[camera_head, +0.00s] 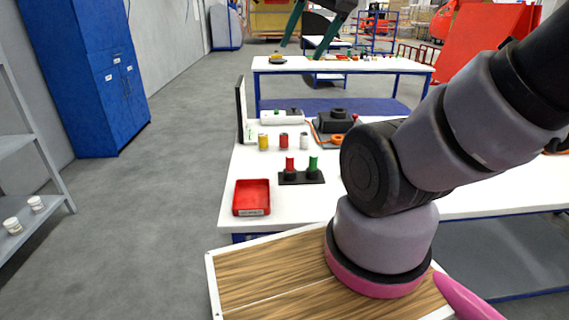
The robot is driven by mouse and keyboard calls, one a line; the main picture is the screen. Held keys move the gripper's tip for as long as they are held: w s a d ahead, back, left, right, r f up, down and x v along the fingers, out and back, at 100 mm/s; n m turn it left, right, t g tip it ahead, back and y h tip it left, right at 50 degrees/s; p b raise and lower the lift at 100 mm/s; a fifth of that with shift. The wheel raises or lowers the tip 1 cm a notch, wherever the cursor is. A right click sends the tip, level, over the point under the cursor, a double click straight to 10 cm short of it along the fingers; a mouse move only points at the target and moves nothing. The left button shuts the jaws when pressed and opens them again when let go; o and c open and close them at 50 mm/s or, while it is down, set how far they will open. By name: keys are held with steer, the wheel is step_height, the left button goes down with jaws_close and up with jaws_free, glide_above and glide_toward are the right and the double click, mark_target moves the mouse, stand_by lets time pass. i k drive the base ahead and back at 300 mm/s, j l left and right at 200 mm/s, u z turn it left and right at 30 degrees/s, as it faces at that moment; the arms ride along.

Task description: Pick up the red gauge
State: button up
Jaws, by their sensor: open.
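The red gauge (290,164) stands upright in a low black holder (301,179) on the white table, left of my arm. A green gauge (313,164) stands beside it on the right in the same holder. My gripper (300,52) shows at the top of the view as two dark green fingers hanging down, spread apart with nothing between them. It appears well above the red gauge in the picture. The gripper's upper part is cut off by the frame.
A red tray (252,198) lies front left of the holder. Yellow (263,142), red (283,141) and white (304,141) cylinders stand behind it. A dark device (337,122) and an upright black panel (241,110) are further back. My arm hides the table's middle.

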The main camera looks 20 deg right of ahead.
mark_target(289, 159)
steer(key=z, duration=0.95)
steer(key=k+j+z, duration=0.15)
steer(key=j, duration=0.3)
steer(key=k+j+z, duration=0.1)
steer(key=k+j, duration=0.15)
steer(key=j, duration=0.15)
steer(key=k+j+z, duration=0.15)
steer(key=j, duration=0.25)
steer(key=i+j+z, duration=0.15)
steer(key=j, duration=0.45)
steer(key=j+z, duration=0.15)
steer(key=j, duration=0.5)
steer(key=i, duration=0.05)
